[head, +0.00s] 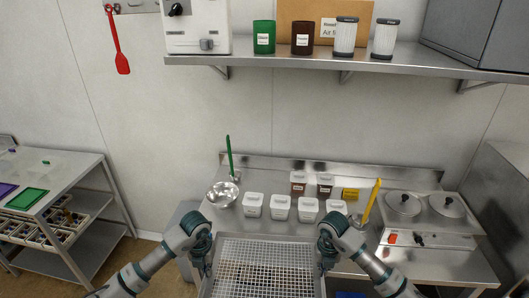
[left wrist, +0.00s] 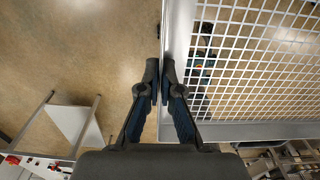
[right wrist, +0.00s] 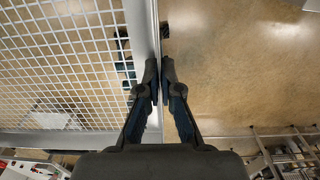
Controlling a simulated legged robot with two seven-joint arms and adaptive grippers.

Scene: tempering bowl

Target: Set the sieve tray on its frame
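The sieve tray (head: 265,241) is a wide white wire mesh in a grey metal rim, at the bottom middle of the head view and cut off below. My left gripper (head: 207,270) is at its left side, and in the left wrist view its fingers (left wrist: 161,75) are closed on the tray's rim (left wrist: 180,30). My right gripper (head: 321,267) is at the right side, and in the right wrist view its fingers (right wrist: 159,75) are closed on the opposite rim (right wrist: 140,25). Floor shows through the mesh. I cannot make out the frame for the tray.
A steel counter (head: 290,228) behind the tray holds a metal bowl (head: 222,194), several white tubs (head: 280,207) and a twin-lidded heater (head: 425,215). A yellow-handled tool (head: 372,198) stands up there. A steel table (head: 80,170) stands left, with floor between. A shelf (head: 350,65) is above.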

